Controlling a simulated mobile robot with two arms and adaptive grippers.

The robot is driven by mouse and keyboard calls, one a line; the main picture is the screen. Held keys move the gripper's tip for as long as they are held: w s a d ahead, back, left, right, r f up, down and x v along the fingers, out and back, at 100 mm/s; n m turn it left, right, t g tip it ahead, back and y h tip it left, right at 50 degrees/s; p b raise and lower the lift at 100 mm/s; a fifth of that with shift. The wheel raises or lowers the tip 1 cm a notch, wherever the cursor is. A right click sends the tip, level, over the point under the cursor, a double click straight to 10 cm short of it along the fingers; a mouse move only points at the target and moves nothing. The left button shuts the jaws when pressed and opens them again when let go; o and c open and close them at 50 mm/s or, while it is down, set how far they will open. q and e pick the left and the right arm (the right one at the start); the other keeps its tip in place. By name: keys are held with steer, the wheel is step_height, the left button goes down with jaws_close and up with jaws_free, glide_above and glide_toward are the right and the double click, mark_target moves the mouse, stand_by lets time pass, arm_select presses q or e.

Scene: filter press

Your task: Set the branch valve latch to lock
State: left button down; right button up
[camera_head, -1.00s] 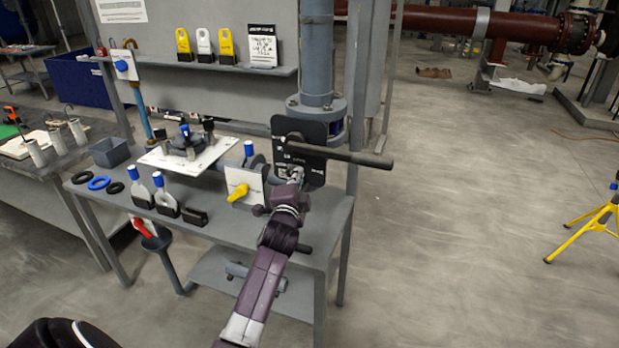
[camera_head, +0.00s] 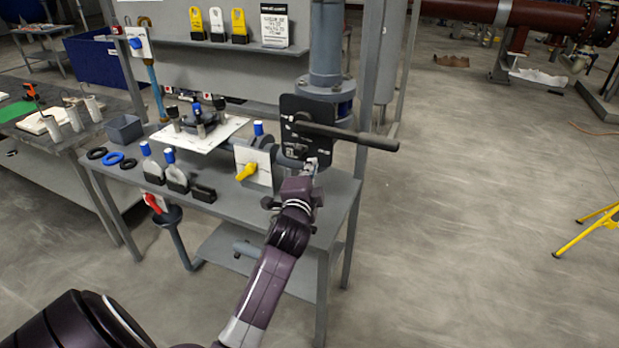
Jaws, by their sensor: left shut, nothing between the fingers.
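The branch valve's black plate (camera_head: 293,108) stands upright at the right end of the bench, below a grey vertical pipe. A long dark lever handle (camera_head: 355,135) sticks out from it to the right, nearly level and sloping slightly down. The plate carries small pale markings that are too small to read. My left gripper (camera_head: 312,165) is shut and empty at the plate's lower right part, below the lever. It covers that part, so I cannot make out the latch or tell whether the fingers touch it. My right gripper is not in view.
A white panel with a yellow handle (camera_head: 246,172) stands just left of my gripper. The grey bench (camera_head: 240,205) holds blue-capped bottles (camera_head: 176,175), black and blue rings and a white board (camera_head: 222,133). A shelf with tags is behind.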

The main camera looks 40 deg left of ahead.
arm_select(q)
steer(key=v, duration=0.4)
steer(key=shift+w+d+b, duration=0.15)
steer(key=shift+d+b, duration=0.15)
steer(key=shift+b, duration=0.05)
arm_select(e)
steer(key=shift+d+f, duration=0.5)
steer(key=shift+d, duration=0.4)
arm_select(q)
steer(key=shift+r, duration=0.1)
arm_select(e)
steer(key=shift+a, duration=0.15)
